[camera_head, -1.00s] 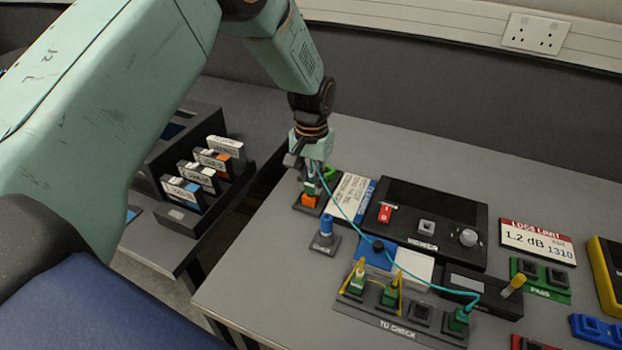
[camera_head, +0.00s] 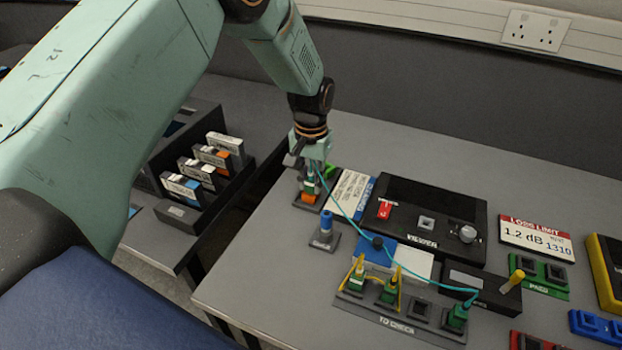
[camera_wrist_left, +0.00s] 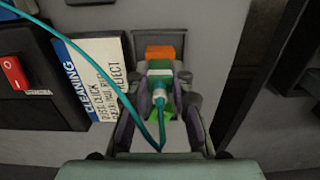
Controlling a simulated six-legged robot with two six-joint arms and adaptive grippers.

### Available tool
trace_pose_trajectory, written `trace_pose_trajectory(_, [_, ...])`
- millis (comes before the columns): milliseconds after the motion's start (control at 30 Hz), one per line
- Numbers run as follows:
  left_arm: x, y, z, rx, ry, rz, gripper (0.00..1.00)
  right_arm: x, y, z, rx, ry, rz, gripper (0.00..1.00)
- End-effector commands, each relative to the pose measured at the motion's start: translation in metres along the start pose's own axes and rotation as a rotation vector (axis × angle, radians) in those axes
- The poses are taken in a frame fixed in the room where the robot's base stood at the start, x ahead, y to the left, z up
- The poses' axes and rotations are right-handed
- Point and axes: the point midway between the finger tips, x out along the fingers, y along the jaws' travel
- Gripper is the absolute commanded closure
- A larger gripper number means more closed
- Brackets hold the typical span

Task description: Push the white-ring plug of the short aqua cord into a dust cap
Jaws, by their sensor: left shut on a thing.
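My left gripper (camera_head: 310,176) is shut on the plug of the short aqua cord (camera_head: 347,212), above a small dark stand near the table's left edge. In the left wrist view the plug's white ring (camera_wrist_left: 160,73) shows between the fingers. An orange block (camera_wrist_left: 160,52), perhaps a dust cap, lies directly beyond it. It shows below the fingers in the head view (camera_head: 308,198). I cannot tell whether plug and block touch. A green part (camera_head: 330,171) shows beside the fingers. The cord's other end runs to a green plug (camera_head: 458,316) in the TO CHECK block. My right gripper is not in view.
A blue-topped post (camera_head: 326,222) stands just in front of the gripper. A cleaning card (camera_head: 349,193) and a black device (camera_head: 428,216) lie to its right. The TO CHECK block (camera_head: 398,324) holds several plugs. A rack of cartridges (camera_head: 205,170) stands left, beyond a gap.

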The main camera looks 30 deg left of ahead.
Motion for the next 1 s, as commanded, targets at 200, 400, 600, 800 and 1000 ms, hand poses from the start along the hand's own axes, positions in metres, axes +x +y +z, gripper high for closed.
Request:
trace_pose_trajectory(200, [-0.0005, 0.0, 0.0001, 0.0, 0.0, 0.0, 1.0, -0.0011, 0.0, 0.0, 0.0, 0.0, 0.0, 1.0])
trace_pose_trajectory(400, [-0.0012, -0.0004, 0.0004, 0.0, 0.0, 0.0, 1.0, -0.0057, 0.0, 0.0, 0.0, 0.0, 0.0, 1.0])
trace_pose_trajectory(600, [0.0003, -0.0005, 0.0005, 0.0, 0.0, 0.0, 1.0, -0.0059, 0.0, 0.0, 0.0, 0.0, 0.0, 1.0])
trace_pose_trajectory(800, [0.0007, -0.0005, 0.0005, 0.0, 0.0, 0.0, 0.65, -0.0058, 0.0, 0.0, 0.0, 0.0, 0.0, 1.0])
trace_pose_trajectory(1000, [0.0007, -0.0005, 0.0005, 0.0, 0.0, 0.0, 0.52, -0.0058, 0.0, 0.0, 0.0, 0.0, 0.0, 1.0])
